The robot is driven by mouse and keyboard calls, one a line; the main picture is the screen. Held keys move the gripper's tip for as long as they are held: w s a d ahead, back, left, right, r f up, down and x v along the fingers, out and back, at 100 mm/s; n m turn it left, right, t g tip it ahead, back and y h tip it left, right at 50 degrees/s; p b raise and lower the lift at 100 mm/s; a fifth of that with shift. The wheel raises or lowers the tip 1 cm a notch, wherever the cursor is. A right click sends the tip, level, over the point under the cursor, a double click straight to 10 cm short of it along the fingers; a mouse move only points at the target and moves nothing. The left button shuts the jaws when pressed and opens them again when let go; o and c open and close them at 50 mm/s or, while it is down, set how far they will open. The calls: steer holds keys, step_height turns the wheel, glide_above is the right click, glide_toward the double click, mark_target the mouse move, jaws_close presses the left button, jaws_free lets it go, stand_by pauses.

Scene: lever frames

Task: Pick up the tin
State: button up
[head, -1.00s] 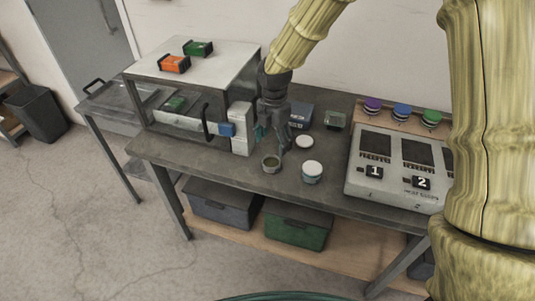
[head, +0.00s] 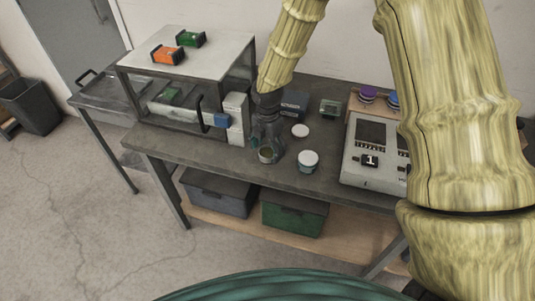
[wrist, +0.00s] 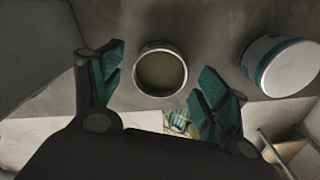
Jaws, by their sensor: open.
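An open round tin (head: 267,156) with an olive-green inside stands upright near the front edge of the bench. In the wrist view the tin (wrist: 161,72) shows its open mouth just ahead of and between my fingertips. My gripper (head: 266,143) is open, low over the bench and right at the tin, partly hiding it. Its teal finger pads (wrist: 163,62) lie to either side of the tin, with gaps visible. A second tin with a white lid (head: 308,158) stands to the right; it also shows in the wrist view (wrist: 281,65).
A loose white lid (head: 300,131) lies behind the tins.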

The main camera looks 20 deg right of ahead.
steer(key=shift+f, duration=1.1)
steer(key=c, duration=1.1)
steer(key=shift+r, duration=0.1)
